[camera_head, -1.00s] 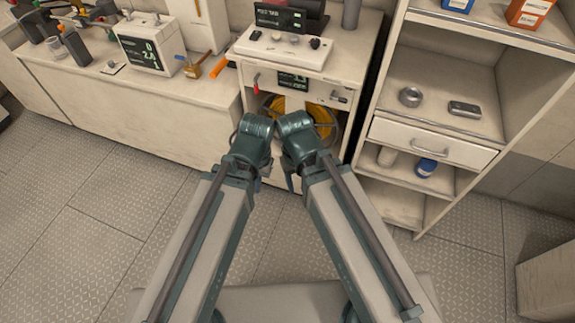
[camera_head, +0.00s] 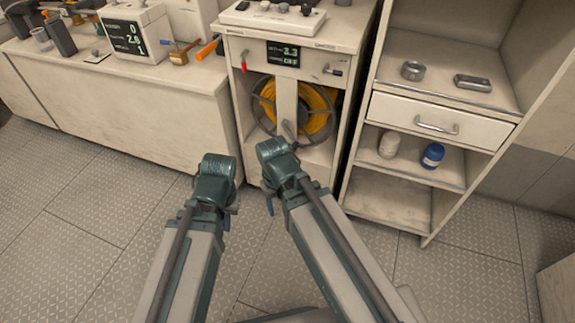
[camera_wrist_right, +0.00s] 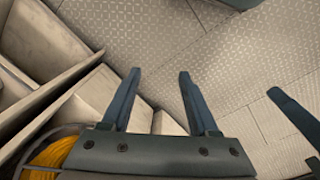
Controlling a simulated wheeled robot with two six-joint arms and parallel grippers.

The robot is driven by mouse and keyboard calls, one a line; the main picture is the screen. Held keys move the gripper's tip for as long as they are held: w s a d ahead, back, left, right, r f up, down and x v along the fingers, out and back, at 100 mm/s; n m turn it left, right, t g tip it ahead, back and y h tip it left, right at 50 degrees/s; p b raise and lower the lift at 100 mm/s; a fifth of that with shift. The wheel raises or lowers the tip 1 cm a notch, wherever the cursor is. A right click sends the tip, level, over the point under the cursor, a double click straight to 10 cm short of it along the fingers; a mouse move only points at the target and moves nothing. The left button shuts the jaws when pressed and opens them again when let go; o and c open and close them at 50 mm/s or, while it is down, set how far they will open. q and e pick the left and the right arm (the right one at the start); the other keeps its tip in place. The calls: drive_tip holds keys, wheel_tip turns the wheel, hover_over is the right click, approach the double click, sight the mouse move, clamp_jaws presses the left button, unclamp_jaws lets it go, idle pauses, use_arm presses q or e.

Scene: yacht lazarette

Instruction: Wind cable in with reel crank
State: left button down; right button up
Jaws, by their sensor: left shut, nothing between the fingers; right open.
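The cable reel (camera_head: 263,108) has a grey rim and sits in an open bay of the white cabinet, with yellow cable (camera_head: 318,103) wound on it. A white upright post (camera_head: 286,98) crosses its front. A short grey handle-like part (camera_head: 289,131), perhaps the crank, shows low at the front. My right gripper (camera_head: 270,205) is in front of and below the reel. Its fingers are open and empty in the right wrist view (camera_wrist_right: 160,72), where yellow cable (camera_wrist_right: 52,155) shows at the lower left. My left gripper (camera_head: 228,215) is shut and empty, left of the right one and apart from the reel.
Above the reel, a panel display (camera_head: 283,54) reads about 3.3 and OFF, between a red lever (camera_head: 243,62) and a small latch (camera_head: 332,70). A shelf unit with a drawer (camera_head: 437,124) stands right. A low bench (camera_head: 130,95) stands left. Patterned floor is open in front.

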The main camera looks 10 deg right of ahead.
sight(293, 149)
drive_tip(key=w+d+f+t+b, duration=0.1)
drive_tip(key=w+d+f+b, duration=0.15)
drive_tip(key=f+b, duration=0.9)
drive_tip(key=w+d+f+b, duration=0.1)
drive_tip(key=d+f+b, duration=0.2)
drive_tip(key=f+b, duration=0.85)
drive_tip(key=w+d+f+n+t+h+b, duration=0.2)
drive_tip(key=w+d+f+n+h+b, duration=0.25)
drive_tip(key=f+b, duration=0.45)
drive_tip(key=w+d+r+n+t+h+b, duration=0.1)
drive_tip(key=w+d+r+n+t+h, duration=0.1)
drive_tip(key=w+r+n+t+h, duration=0.5)
drive_tip(key=w+a+r+n+t+y, duration=0.1)
drive_tip(key=w+a+r+n+t, duration=0.25)
drive_tip(key=r+n, duration=0.35)
drive_tip(key=w+a+r+n+t+y, duration=0.1)
drive_tip(key=w+a+r+n+t, duration=0.2)
drive_tip(key=n, duration=0.5)
drive_tip(key=shift+g, duration=0.75)
drive_tip(key=x, duration=0.8)
drive_tip(key=a+r+x, duration=0.1)
drive_tip(key=x, duration=0.4)
drive_tip(key=shift+w, duration=0.3)
